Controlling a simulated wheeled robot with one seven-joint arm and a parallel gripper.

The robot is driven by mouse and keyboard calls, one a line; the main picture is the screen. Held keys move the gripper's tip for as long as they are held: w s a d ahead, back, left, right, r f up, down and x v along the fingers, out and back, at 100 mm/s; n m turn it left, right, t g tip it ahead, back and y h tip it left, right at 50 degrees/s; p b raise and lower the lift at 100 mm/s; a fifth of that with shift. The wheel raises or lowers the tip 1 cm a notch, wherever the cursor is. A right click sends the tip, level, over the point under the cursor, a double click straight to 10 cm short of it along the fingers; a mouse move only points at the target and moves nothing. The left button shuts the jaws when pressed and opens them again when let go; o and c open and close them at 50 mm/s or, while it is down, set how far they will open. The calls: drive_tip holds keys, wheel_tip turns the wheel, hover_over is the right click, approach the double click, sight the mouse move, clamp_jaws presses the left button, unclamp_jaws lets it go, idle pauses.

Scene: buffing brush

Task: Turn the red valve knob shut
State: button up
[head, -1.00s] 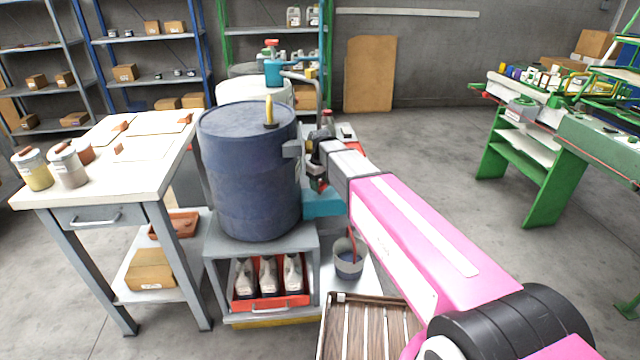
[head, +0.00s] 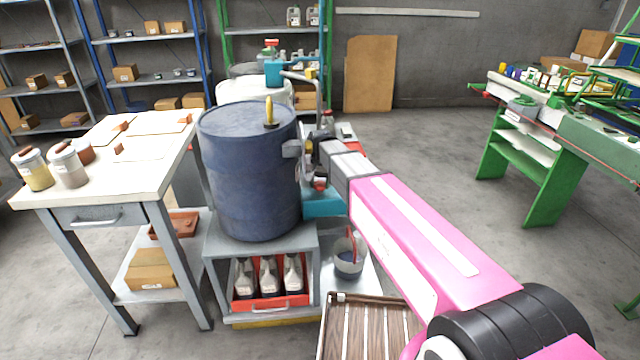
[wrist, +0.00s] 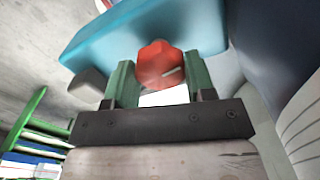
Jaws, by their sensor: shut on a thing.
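The red valve knob (wrist: 160,60) sits between my gripper's two green fingers in the wrist view. My gripper (wrist: 158,74) is shut on it, with one finger at each side. A teal block (wrist: 100,42) lies right behind the knob. In the head view, my gripper is beside the right side of the blue drum (head: 245,180), largely hidden by my own wrist. A small red part (head: 320,184) shows there, just above a teal piece (head: 324,204); I cannot tell from this view if it is the knob.
The drum stands on a grey cart with bottles in a red crate (head: 270,302). A white-topped workbench (head: 90,180) is at the left. Open floor lies to the right.

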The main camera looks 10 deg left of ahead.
drive_tip(key=shift+m, duration=0.8)
drive_tip(key=o, duration=0.9)
